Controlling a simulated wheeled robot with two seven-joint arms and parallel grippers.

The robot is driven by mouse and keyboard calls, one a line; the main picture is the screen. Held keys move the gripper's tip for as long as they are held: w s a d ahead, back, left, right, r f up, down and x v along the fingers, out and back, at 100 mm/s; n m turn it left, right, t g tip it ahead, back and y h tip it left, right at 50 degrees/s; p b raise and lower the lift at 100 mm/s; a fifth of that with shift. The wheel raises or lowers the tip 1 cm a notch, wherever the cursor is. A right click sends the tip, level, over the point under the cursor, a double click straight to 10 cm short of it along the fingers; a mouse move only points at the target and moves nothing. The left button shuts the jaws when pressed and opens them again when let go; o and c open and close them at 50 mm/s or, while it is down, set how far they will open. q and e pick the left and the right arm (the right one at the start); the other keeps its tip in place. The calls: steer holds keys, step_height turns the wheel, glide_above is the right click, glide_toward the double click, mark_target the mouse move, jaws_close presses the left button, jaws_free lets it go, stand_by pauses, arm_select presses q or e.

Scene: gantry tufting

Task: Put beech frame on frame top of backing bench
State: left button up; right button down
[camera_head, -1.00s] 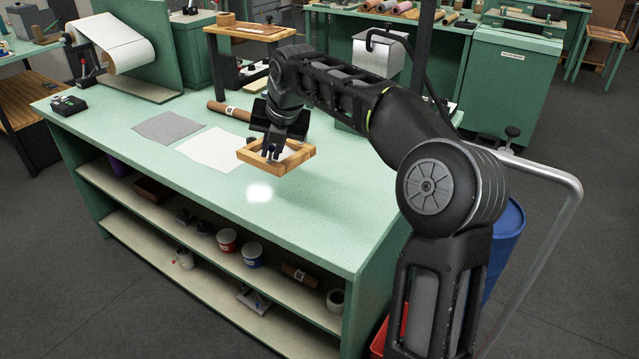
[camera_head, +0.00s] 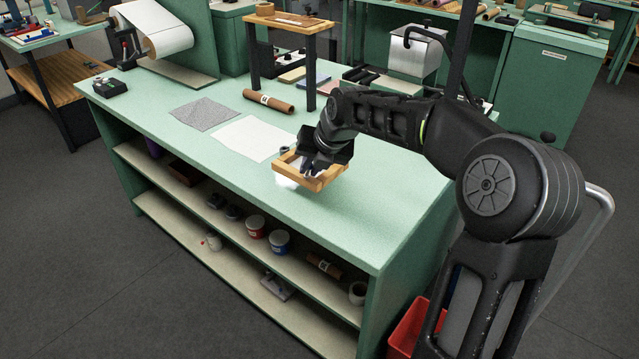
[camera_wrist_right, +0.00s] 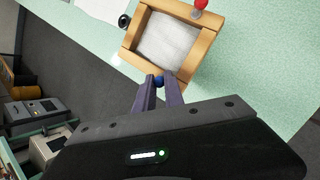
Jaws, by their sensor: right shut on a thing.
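The beech frame (camera_head: 318,184) is a small square of pale wood strips. My right gripper (camera_head: 313,168) is shut on its near rail and holds it over the green backing bench (camera_head: 350,215), close to the front edge. Any gap below it is hard to judge. In the right wrist view, the frame (camera_wrist_right: 188,70) lies beyond the closed fingertips (camera_wrist_right: 160,84), with a blue bit between them. A grey-white surface shows inside the frame; I cannot tell whether it belongs to it. My left gripper is out of view.
A white sheet (camera_head: 250,138), a grey sheet (camera_head: 204,113) and a brown roll (camera_head: 268,101) lie on the bench. A wood-topped stand (camera_head: 288,22) rises behind them. The bench's front right is clear. Tins (camera_head: 280,242) sit on the shelf below.

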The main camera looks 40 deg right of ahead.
mark_target(313, 183)
steer(key=shift+f, duration=0.95)
steer(key=shift+f, duration=1.9)
steer(key=c, duration=1.4)
jaws_free()
steer(key=shift+c, duration=0.2)
steer(key=v, duration=1.2)
steer(key=shift+b, duration=0.35)
